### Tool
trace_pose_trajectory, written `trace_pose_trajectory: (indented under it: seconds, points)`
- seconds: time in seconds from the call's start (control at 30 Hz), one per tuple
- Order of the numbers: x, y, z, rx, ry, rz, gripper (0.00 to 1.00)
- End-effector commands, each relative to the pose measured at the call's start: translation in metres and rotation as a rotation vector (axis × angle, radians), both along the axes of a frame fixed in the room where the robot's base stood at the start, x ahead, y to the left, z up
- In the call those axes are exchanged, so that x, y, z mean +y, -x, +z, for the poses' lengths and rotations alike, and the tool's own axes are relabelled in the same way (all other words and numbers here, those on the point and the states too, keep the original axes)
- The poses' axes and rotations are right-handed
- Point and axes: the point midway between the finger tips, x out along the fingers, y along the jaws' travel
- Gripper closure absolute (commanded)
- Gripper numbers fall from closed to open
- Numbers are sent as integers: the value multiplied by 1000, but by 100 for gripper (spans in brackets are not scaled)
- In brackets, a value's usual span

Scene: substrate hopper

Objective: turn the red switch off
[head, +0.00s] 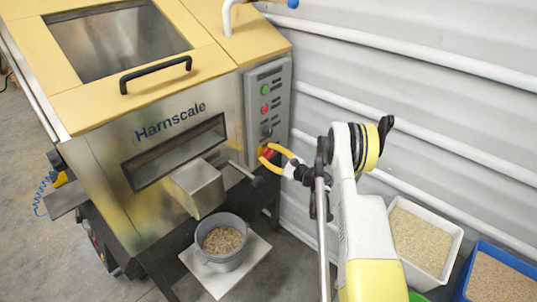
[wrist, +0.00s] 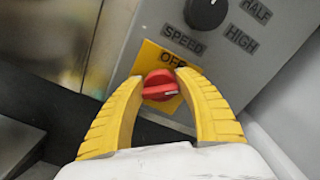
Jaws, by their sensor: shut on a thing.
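The red switch (wrist: 158,92) is a round knob on a yellow plate (wrist: 158,58) low on the grey control panel. A pale line shows across its lower right part. The label above it reads "OF", with the rest hidden by a finger. My gripper (wrist: 162,80) is shut on the knob, one yellow finger on each side. In the head view my gripper (head: 266,155) reaches the lower end of the control panel (head: 268,100) from the right, and the red switch (head: 269,153) shows small between its fingers.
A black speed dial (wrist: 205,12) sits above the switch, with HALF and HIGH labels. Green and red buttons (head: 265,99) are higher on the panel. A grey bucket (head: 223,243) of pellets stands below the chute (head: 200,186). A white bin (head: 420,240) stands by the ribbed wall.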

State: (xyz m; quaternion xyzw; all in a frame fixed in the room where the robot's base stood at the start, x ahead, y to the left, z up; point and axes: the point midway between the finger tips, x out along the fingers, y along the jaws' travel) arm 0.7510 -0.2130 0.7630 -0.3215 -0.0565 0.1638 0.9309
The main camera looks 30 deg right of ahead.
Motion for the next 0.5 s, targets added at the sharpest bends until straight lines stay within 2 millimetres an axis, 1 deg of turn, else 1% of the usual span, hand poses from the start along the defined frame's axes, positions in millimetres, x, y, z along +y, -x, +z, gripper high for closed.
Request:
trace_pose_trajectory:
  seconds: [0.5]
  points:
    - [1,1,-2,-166,457,0,90]
